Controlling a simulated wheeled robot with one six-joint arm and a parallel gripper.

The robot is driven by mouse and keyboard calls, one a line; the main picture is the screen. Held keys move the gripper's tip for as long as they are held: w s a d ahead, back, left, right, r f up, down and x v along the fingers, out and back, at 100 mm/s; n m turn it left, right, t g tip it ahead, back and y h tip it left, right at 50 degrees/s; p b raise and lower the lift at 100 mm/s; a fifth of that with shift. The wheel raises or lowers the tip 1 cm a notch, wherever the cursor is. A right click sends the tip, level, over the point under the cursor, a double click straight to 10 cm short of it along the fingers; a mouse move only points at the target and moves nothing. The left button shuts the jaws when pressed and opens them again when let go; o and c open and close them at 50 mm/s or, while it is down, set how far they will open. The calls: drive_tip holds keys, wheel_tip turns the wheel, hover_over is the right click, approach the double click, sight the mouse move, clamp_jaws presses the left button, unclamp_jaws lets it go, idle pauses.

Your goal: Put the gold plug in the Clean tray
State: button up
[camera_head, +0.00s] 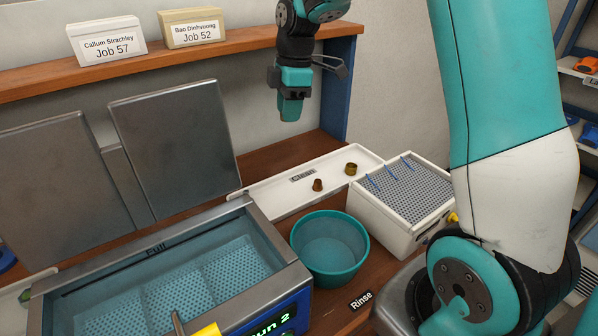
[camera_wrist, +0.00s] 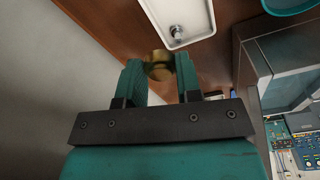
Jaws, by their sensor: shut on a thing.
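My gripper (camera_head: 291,112) hangs point-down in the head view, above and behind the white Clean tray (camera_head: 268,192). In the wrist view my gripper (camera_wrist: 159,72) is shut on the gold plug (camera_wrist: 158,65), which sits between the fingertips. I cannot make out the plug in the head view. Two brass-coloured pieces, one nearer the middle (camera_head: 318,185) and one further right (camera_head: 351,168), stand on the Clean tray. A white tray end (camera_wrist: 200,22) with a silver fitting (camera_wrist: 178,32) shows in the wrist view, apart from the plug; it appears to be the Clean tray.
A teal rinse bowl (camera_head: 330,250) stands in front of the tray. A water-filled cleaner (camera_head: 160,285) with raised metal lids (camera_head: 175,135) is at left. A white box with a perforated top (camera_head: 410,190) stands right. A wooden shelf (camera_head: 150,62) runs behind.

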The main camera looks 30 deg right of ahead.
sight(289, 188)
drive_tip(key=shift+w+f, duration=0.2)
drive_tip(key=shift+f, duration=0.15)
wheel_tip(289, 188, down, 19)
drive_tip(key=shift+f+p, duration=0.1)
drive_tip(key=shift+p, duration=1.15)
drive_tip(key=o, duration=0.5)
drive_tip(key=shift+f, duration=0.15)
drive_tip(key=shift+o, duration=0.7)
